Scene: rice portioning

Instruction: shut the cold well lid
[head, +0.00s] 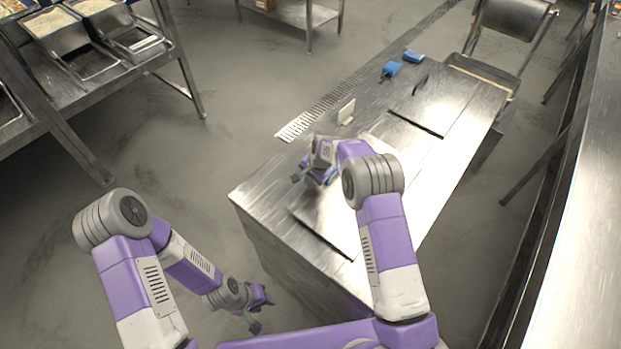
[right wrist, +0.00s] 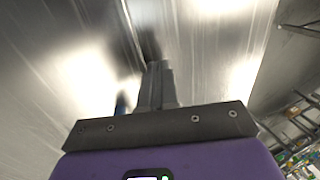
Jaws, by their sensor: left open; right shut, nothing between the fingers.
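The steel counter (head: 262,190) has two flat lid panels in its top. The far panel (head: 440,100) has a small dark handle and a dark gap along one edge. The near panel (head: 335,222) lies partly under my right arm, with a dark gap along its front edge. I cannot tell which is the cold well lid. My right gripper (head: 308,172) is shut and empty, low over the near part of the counter. In the right wrist view its closed fingers (right wrist: 157,82) point at bare steel; contact is unclear. My left gripper (head: 258,314) is open and empty, low beside the counter.
Blue objects (head: 391,69) and a small upright pale plate (head: 346,111) stand along the counter's back side. A rack with steel pans (head: 60,35) stands at upper left. Floor between is clear.

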